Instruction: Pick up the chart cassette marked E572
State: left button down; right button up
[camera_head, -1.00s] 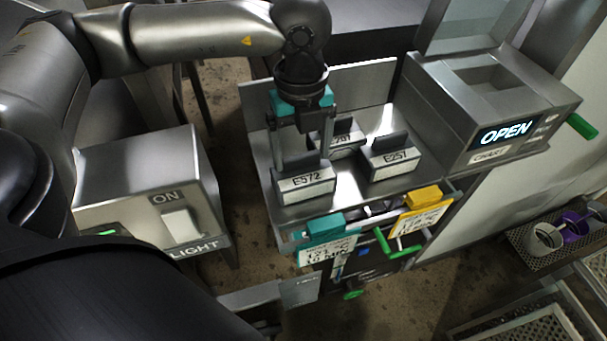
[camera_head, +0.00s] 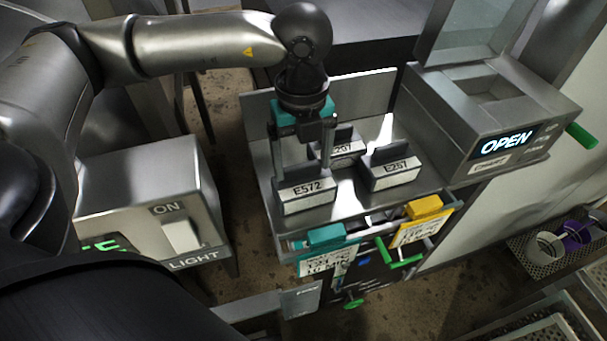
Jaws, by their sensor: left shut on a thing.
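The chart cassette marked E572 (camera_head: 307,197) is a dark grey block with a white label, at the front left of a metal shelf (camera_head: 349,200). My left gripper (camera_head: 303,168) reaches down over it from above, with one finger at each side, and is shut on it. The cassette is upright; I cannot tell whether its base touches the shelf. The cassette marked E257 (camera_head: 391,172) stands to its right. A third cassette (camera_head: 347,147) stands behind, its label partly hidden by a finger. My right gripper is not in view.
A metal chart box (camera_head: 488,107) with an OPEN display stands to the right. A switch box (camera_head: 150,190) marked LIGHT stands to the left. Teal (camera_head: 326,234) and yellow (camera_head: 424,206) tagged parts and a green handle (camera_head: 400,255) stick out below the shelf front.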

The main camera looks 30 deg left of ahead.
pick_arm(q)
jog(key=shift+r, duration=0.1)
notch_tip(320, 180, up, 14)
jog(key=f+b, duration=0.1)
jog(key=b, duration=0.1)
notch_tip(320, 180, up, 7)
jog(key=p, duration=0.2)
send_over(303, 166)
